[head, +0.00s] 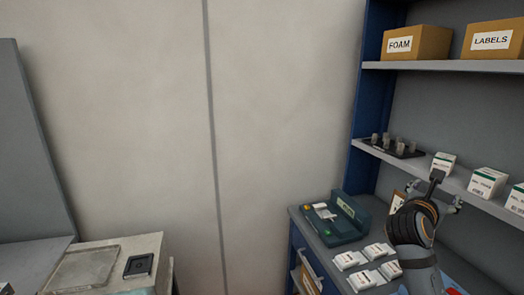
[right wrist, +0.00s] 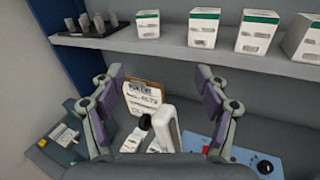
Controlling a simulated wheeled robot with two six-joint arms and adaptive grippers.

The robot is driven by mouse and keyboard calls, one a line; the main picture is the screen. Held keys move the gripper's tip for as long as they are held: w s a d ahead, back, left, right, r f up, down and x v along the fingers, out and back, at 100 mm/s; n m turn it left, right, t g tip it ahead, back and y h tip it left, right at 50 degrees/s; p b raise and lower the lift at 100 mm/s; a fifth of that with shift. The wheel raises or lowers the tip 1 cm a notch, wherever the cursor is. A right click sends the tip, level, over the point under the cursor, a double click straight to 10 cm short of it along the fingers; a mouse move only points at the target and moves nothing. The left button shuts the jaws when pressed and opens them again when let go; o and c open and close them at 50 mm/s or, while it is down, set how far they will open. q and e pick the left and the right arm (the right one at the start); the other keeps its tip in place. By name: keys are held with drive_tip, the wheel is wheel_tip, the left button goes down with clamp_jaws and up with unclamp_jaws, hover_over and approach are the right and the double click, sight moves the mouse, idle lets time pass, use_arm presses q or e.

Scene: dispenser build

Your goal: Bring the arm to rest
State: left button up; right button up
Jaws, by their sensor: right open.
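My right gripper (head: 446,190) is raised in front of the middle shelf, at the right of the head view. In the right wrist view its two fingers stand wide apart, and the gripper (right wrist: 160,95) is open with nothing held between them. I cannot tell what the white part belongs to. My left gripper is not in view.
The middle shelf (head: 376,152) holds a dark rack with grey pieces (head: 394,146) and white-green boxes (head: 487,182). FOAM (head: 416,43) and LABELS (head: 492,41) boxes stand above. A dark green device (head: 340,222) and several white packs (head: 350,260) lie on the counter. A grey machine (head: 85,268) stands left.

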drive_tip(key=s+a+f+m+g+y, duration=0.1)
drive_tip(key=s+a+f+m+y, duration=0.2)
drive_tip(key=f, duration=0.5)
drive_tip(key=s+a+f+m+g+y, duration=0.1)
drive_tip(key=s+a+f+m+y, duration=0.2)
drive_tip(key=f, duration=0.5)
drive_tip(key=s+a+f+m+g+y, duration=0.1)
drive_tip(key=s+a+f+m, duration=0.15)
drive_tip(key=f+m, duration=0.45)
drive_tip(key=s+a+f+m+g+y, duration=0.25)
drive_tip(key=s+a+f+m, duration=0.35)
drive_tip(key=s, duration=0.3)
drive_tip(key=s+a+f+m+g+y, duration=0.25)
drive_tip(key=s+a+f+m, duration=0.25)
drive_tip(key=s+f, duration=0.4)
wheel_tip(320, 180, down, 23)
drive_tip(key=s+d+g, duration=0.1)
drive_tip(key=d, duration=0.2)
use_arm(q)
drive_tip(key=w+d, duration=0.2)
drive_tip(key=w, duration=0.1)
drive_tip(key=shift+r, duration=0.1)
use_arm(e)
drive_tip(key=s+f+g, duration=0.1)
drive_tip(key=s+f, duration=1.7)
drive_tip(key=s, duration=0.2)
drive_tip(key=shift+d+f+m+y, duration=0.2)
drive_tip(key=shift+d+m+y, duration=0.1)
drive_tip(key=shift+d, duration=0.15)
